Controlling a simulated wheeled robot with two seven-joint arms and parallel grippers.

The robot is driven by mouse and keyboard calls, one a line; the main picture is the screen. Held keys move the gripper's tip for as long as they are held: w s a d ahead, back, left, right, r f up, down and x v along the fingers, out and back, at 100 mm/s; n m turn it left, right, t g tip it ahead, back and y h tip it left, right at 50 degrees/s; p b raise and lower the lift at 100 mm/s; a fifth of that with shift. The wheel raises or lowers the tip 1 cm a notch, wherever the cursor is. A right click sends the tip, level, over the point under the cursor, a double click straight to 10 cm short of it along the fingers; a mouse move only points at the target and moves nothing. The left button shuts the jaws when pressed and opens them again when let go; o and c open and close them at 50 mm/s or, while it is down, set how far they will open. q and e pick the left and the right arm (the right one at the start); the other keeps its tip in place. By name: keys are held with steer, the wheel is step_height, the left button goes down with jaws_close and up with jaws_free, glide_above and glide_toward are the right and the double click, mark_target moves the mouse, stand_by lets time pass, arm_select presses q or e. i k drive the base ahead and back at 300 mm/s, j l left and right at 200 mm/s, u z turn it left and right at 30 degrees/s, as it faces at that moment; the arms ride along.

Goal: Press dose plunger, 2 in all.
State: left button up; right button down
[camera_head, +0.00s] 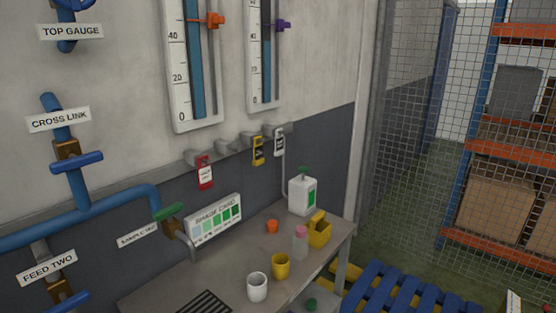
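A white dosing bottle (303,196) with a green label stands at the far right end of the grey bench. A small green plunger (303,170) sits on its top, and a thin pale tube runs up the wall behind its left side. Nothing touches the plunger. Neither of my grippers shows in the head view.
A sample tap (168,212) and blue pipes (100,212) stand out at left. A mesh fence (410,130) stands at right.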

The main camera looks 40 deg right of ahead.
mark_target(303, 169)
steer(key=i+l, duration=0.15)
steer(key=l, duration=0.55)
steer(key=i+l+u, duration=0.1)
steer(key=l, duration=0.6)
steer(key=i+l, duration=0.15)
steer(key=l, duration=0.55)
steer(key=i+l+u, duration=0.15)
steer(key=l, duration=1.3)
steer(key=i+u, duration=0.05)
steer(key=i, duration=0.05)
